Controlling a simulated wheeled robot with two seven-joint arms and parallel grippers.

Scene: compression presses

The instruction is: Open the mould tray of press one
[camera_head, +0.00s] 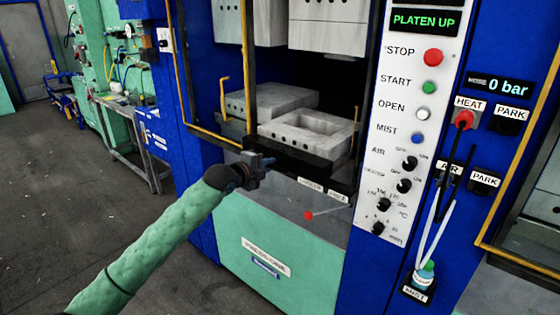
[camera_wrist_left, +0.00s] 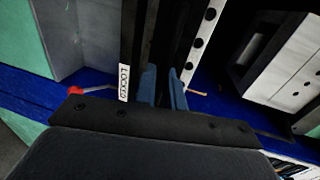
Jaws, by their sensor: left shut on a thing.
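The mould tray (camera_head: 315,164) of the press is a dark carrier between the platens. It bears a pale mould half (camera_head: 285,125) with a rectangular cavity and a second pale block (camera_head: 258,98) behind it. My left gripper (camera_head: 262,166) is at the left front of the tray. In the left wrist view its blue fingers (camera_wrist_left: 163,88) are close together on a dark bar at the tray's front; the exact contact is partly hidden. A lever with a red knob (camera_head: 308,215) sits below, also seen in the left wrist view (camera_wrist_left: 74,90), beside a label (camera_wrist_left: 123,83) reading LOCKED. My right gripper is not in view.
The upper platen (camera_head: 328,37) is above the mould with a gap between. A white control panel (camera_head: 398,150) stands right of the opening, its display (camera_head: 424,21) reading PLATEN UP. Yellow-edged guards (camera_head: 205,132) flank the left side. Open floor (camera_head: 60,190) lies to the left.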

